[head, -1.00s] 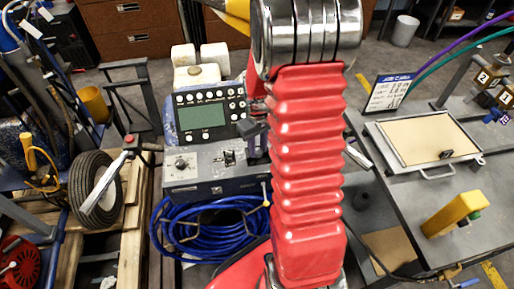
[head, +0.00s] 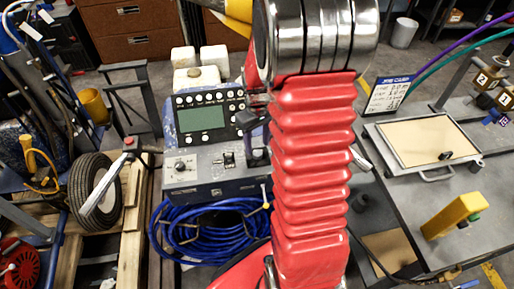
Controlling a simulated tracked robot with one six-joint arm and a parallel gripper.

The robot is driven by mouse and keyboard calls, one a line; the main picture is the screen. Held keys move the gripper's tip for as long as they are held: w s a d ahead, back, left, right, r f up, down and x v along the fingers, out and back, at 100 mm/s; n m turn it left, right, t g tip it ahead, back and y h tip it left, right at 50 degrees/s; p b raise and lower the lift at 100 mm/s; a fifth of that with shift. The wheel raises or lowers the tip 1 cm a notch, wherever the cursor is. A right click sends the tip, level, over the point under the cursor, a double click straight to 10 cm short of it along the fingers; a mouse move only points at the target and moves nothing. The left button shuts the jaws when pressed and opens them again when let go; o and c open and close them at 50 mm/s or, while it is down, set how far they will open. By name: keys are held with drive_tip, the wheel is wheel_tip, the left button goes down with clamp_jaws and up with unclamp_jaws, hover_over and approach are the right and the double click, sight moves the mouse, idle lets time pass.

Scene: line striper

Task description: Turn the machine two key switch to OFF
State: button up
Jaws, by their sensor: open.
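The blue machine's control panel (head: 207,165) stands left of my red arm. A small round dark switch (head: 180,166) sits on a light plate at its lower left; it could be the key switch, but its setting is too small to read. A black toggle-like control (head: 229,159) sits to its right. No label reading machine two is legible on this machine. A dark part of my gripper (head: 248,121) shows at the panel's right edge, beside the screen unit. The rest is hidden behind my arm. The gripper is open and apart from the round switch.
A screen unit (head: 208,116) with knobs stands behind the panel, and a coil of blue hose (head: 207,229) hangs below. A wheel (head: 95,193) is at left. The grey bench (head: 405,205) at right holds a framed board (head: 425,140) and a yellow block (head: 455,216).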

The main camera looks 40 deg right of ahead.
sight(257, 152)
wheel_tip(257, 152, up, 10)
drive_tip(key=shift+f, duration=0.15)
idle(0.3)
drive_tip(key=shift+m, duration=0.3)
drive_tip(key=s+a+r+t, duration=0.2)
drive_tip(key=s+a+r, duration=0.2)
drive_tip(key=a, duration=0.3)
drive_tip(key=s+a+r+t, duration=0.1)
drive_tip(key=s+a+r, duration=0.3)
drive_tip(key=a, duration=0.3)
drive_tip(key=s+a+r+n+t, duration=0.1)
drive_tip(key=s+a+r+t, duration=0.1)
drive_tip(key=s+a+r, duration=0.2)
drive_tip(key=s+a, duration=0.2)
drive_tip(key=a, duration=0.1)
drive_tip(key=shift+r+t, duration=0.2)
drive_tip(key=shift+t, duration=0.1)
